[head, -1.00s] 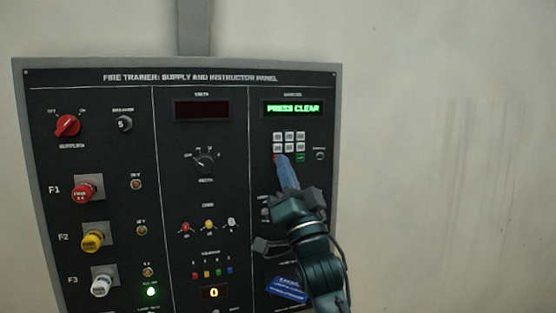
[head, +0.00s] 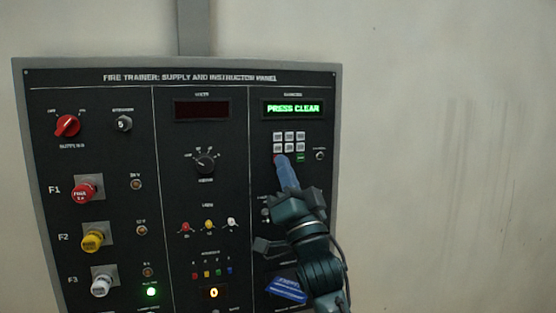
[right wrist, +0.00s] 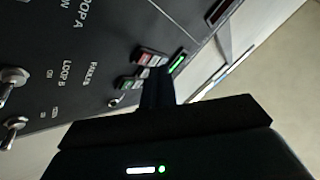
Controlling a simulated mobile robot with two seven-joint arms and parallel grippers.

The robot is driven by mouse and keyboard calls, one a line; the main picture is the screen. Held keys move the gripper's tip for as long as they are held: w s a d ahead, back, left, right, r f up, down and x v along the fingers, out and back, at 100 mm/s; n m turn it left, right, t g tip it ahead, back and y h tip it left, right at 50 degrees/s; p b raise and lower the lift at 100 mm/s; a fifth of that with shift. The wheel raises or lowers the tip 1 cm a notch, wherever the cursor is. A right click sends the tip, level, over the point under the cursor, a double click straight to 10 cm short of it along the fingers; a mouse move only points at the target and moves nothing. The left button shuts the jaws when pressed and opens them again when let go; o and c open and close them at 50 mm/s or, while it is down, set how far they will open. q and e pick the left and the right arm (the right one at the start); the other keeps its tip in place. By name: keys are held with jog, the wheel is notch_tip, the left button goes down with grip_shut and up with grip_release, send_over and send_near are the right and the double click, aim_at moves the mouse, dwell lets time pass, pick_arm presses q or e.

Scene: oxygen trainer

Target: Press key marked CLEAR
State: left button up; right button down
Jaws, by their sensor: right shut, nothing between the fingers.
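The keypad (head: 289,137) sits at the upper right of the panel, with pale keys above a red key (head: 276,157) and a green key (head: 301,157). The lettering on the keys is too small to read, so I cannot tell which is marked CLEAR. The green display (head: 293,108) above it reads PRESS CLEAR. My right gripper (head: 283,158) is shut and empty, its tip at the red key and partly covering it; contact cannot be told. In the right wrist view the fingers (right wrist: 157,85) point at the keypad (right wrist: 152,58). My left gripper is not in view.
The panel (head: 178,110) also carries a red supply knob (head: 67,126), a meter knob (head: 205,163) and fuse holders in red (head: 84,193), yellow (head: 93,240) and white (head: 101,285). A small switch (head: 320,155) is right of the keypad. The wall to the right is clear.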

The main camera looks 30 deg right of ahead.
jog(key=shift+w, duration=0.15)
dwell(0.5)
jog(key=shift+w+d, duration=0.1)
jog(key=shift+w, duration=0.2)
jog(key=shift+w, duration=0.25)
dwell(0.6)
jog(key=shift+s+p, duration=0.3)
jog(key=shift+s, duration=0.4)
jog(key=s, duration=0.2)
jog(key=s+a, duration=0.1)
jog(key=s, duration=0.2)
jog(key=shift+a+p, duration=0.2)
jog(key=shift+p, duration=0.15)
jog(key=shift+w, duration=0.1)
dwell(0.6)
